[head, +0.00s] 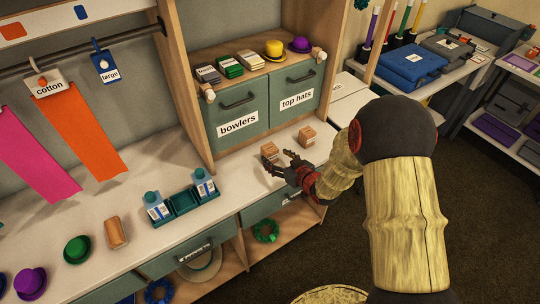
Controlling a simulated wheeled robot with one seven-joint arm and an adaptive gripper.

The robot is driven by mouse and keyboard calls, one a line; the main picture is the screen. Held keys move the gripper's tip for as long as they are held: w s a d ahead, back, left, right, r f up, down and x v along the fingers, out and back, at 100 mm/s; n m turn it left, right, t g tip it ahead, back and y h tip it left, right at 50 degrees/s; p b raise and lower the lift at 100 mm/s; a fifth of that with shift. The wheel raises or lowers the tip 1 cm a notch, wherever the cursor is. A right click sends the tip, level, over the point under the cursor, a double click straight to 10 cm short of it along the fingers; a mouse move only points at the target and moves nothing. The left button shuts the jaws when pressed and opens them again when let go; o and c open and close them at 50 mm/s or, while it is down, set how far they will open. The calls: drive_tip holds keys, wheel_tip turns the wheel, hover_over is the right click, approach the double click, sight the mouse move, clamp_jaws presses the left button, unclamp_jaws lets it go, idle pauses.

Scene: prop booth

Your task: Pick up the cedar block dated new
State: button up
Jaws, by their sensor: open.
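Two small wooden blocks stand on the white counter below the drawers. The nearer block (269,152) is just beyond my gripper's fingertips, and the farther block (307,136) is to its right. Any date on them is too small to read, so I cannot tell which is dated new. My gripper (277,161) is open and low over the counter, its fingers pointing left toward the nearer block. I cannot tell whether a finger touches that block. A larger tan wooden piece (115,232) lies far to the left on the counter.
A green tray (183,203) with blue-capped bottles stands left of my gripper. Green drawers marked bowlers (239,124) and top hats (296,99) rise behind the blocks. A wooden upright (185,85) stands left of them. Small hats (77,249) sit at the left.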

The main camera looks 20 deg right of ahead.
sight(273, 155)
drive_tip(key=x, duration=0.2)
drive_tip(key=b+x, duration=0.1)
drive_tip(key=x, duration=0.1)
drive_tip(key=b+x, duration=0.1)
drive_tip(key=x, duration=0.1)
drive_tip(key=shift+w+d+f, duration=0.1)
drive_tip(key=shift+d+f, duration=0.1)
drive_tip(key=shift+f, duration=0.3)
drive_tip(key=shift+w+b, duration=0.3)
drive_tip(key=shift+c, duration=0.7)
drive_tip(key=c, duration=1.1)
drive_tip(key=shift+c, duration=0.3)
